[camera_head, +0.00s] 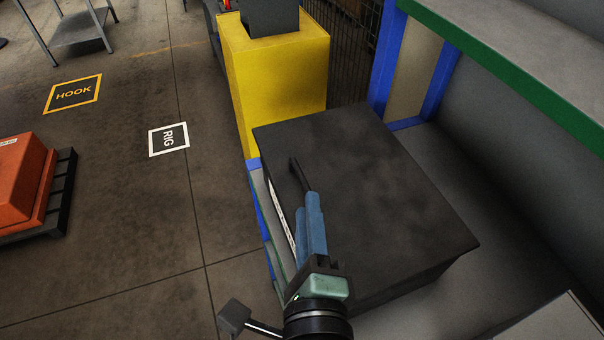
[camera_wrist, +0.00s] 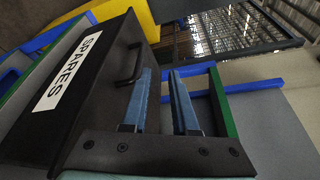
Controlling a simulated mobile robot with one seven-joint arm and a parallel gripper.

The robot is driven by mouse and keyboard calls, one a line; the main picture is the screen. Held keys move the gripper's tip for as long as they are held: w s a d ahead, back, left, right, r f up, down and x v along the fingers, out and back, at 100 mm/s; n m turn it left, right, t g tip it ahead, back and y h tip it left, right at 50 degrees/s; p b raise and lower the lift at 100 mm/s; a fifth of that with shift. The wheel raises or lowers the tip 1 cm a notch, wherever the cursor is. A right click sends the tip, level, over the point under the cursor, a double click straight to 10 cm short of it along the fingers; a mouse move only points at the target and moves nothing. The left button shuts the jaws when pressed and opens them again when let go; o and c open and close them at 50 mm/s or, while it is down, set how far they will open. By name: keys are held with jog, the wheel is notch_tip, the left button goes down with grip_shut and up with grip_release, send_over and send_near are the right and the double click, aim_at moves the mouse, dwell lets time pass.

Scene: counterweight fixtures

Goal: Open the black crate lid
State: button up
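The black crate (camera_head: 375,190) sits on a grey surface with its flat lid down. It also shows in the wrist view with a white SPARES label (camera_wrist: 67,72) on its front. A black bar handle (camera_head: 300,173) stands on the lid near the front edge; it shows whole in the wrist view (camera_wrist: 130,68). My gripper (camera_head: 307,202) has blue fingers pointing along the lid's front edge, close to the handle's near end. In the wrist view its fingers (camera_wrist: 161,74) are apart with nothing between them, and the handle lies left of both.
A yellow block (camera_head: 280,85) stands right behind the crate. A blue and green frame (camera_head: 440,70) rises at the right. An orange case (camera_head: 22,180) sits on a dark pallet at the left. The floor with HOOK and RIG marks is clear.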

aim_at(303, 186)
jog(key=f, duration=0.1)
jog(key=s+f+m, duration=0.1)
jog(key=f, duration=0.1)
jog(key=shift+s+a+m+g, duration=0.1)
jog(key=shift+s+m+g, duration=0.15)
jog(key=shift+m+g, duration=0.15)
jog(key=shift+w, duration=0.15)
jog(key=p+x, duration=0.2)
jog(key=x, duration=1)
jog(key=shift+w+f, duration=0.15)
jog(key=shift+w, duration=0.15)
grip_shut()
dwell(0.4)
